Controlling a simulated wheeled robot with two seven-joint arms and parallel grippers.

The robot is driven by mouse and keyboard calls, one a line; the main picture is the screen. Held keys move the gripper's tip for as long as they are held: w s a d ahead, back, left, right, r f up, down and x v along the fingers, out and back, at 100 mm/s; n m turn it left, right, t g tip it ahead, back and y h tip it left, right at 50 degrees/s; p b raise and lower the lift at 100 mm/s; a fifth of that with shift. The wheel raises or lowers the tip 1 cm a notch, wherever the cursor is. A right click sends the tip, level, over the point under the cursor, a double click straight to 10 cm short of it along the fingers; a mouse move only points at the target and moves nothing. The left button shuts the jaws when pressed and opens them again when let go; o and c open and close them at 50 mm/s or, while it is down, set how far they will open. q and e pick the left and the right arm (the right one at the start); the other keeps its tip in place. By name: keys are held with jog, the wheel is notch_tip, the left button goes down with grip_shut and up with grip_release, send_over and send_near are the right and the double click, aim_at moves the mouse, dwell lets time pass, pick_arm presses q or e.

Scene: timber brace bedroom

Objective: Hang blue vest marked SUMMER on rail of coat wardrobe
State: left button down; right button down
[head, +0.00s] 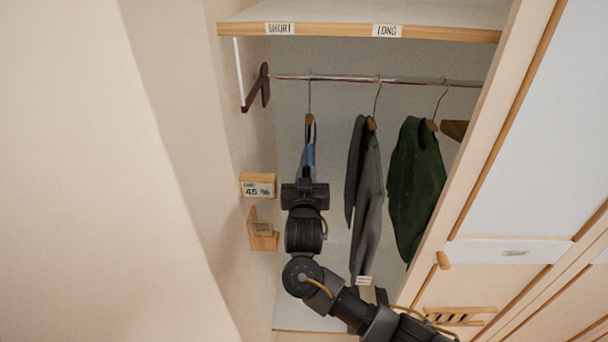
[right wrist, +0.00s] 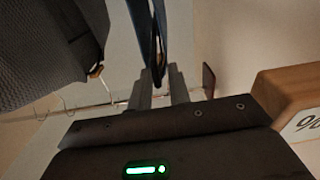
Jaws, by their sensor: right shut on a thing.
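The blue vest (head: 308,158) is on a hanger with a wooden top at the left of the open coat wardrobe. I see it nearly edge-on; no SUMMER mark is readable. The hanger's hook (head: 310,88) reaches up to the metal rail (head: 350,79); I cannot tell whether it bears on it. My right gripper (head: 305,182) is below, shut on the vest, and hides its lower part. In the right wrist view the dark blue cloth (right wrist: 158,40) runs between the fingers (right wrist: 158,88). My left gripper is not in view.
A grey garment (head: 364,185) and a dark green one (head: 416,180) hang to the right. A labelled shelf (head: 350,32) is above the rail. A brown bracket (head: 257,90), a small "45" sign (head: 258,186) and a wooden holder (head: 262,236) are at the left wall.

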jog(key=shift+s+f, duration=0.1)
jog(key=shift+f, duration=0.1)
jog(key=c, duration=1.2)
grip_release()
jog(key=shift+c, duration=0.2)
jog(key=shift+s, duration=0.1)
jog(key=shift+s+p, duration=0.3)
jog(key=shift+s, duration=0.05)
jog(key=s, duration=0.6)
jog(key=shift+s, duration=0.25)
